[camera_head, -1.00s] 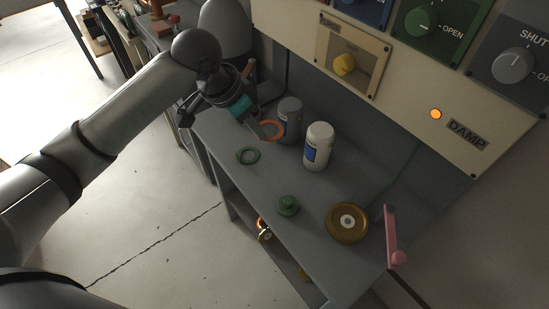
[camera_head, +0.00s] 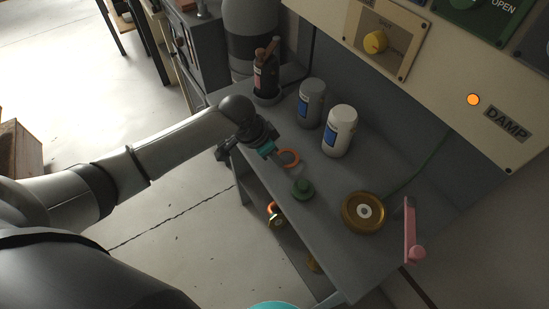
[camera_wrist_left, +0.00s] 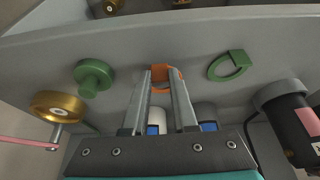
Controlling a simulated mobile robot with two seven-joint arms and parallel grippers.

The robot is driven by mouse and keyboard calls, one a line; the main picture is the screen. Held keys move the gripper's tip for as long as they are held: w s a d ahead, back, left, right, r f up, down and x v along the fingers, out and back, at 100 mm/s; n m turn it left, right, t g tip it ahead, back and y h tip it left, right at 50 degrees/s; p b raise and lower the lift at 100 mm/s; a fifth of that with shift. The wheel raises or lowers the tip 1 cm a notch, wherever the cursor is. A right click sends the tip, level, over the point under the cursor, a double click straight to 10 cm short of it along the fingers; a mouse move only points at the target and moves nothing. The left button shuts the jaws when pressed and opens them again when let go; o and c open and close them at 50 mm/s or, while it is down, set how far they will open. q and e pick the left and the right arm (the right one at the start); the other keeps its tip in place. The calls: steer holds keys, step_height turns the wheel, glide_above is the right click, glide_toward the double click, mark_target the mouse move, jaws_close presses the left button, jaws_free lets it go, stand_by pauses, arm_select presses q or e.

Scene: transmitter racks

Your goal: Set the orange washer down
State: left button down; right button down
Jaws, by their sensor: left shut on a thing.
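My left gripper (camera_head: 281,157) is shut on the orange washer (camera_head: 296,163), a flat ring, at the left edge of the grey shelf top (camera_head: 340,180). In the left wrist view the orange washer (camera_wrist_left: 161,74) shows between the fingertips (camera_wrist_left: 161,80). It looks close to the surface; I cannot tell whether it touches. A green ring with a tab (camera_wrist_left: 214,70) lies to one side of the fingers in that view; in the head view it is hidden. A green knobbed piece (camera_head: 303,188) stands near the washer. My right gripper is not in view.
Grey (camera_head: 311,101) and white (camera_head: 338,132) bottles stand behind the washer, with a dark bottle (camera_head: 266,75) farther back. A brass wheel (camera_head: 353,221) and a pink-handled lever (camera_head: 410,230) are at the right. A control panel (camera_head: 450,75) bounds the back.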

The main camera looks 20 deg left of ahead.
arm_select(q)
steer(key=shift+f, duration=0.4)
steer(key=shift+f, duration=0.15)
steer(key=c, duration=0.7)
jaws_free()
steer(key=p+v, duration=0.2)
steer(key=v, duration=1)
steer(key=shift+p, duration=0.35)
steer(key=shift+s+d, duration=0.1)
steer(key=shift+d, duration=0.05)
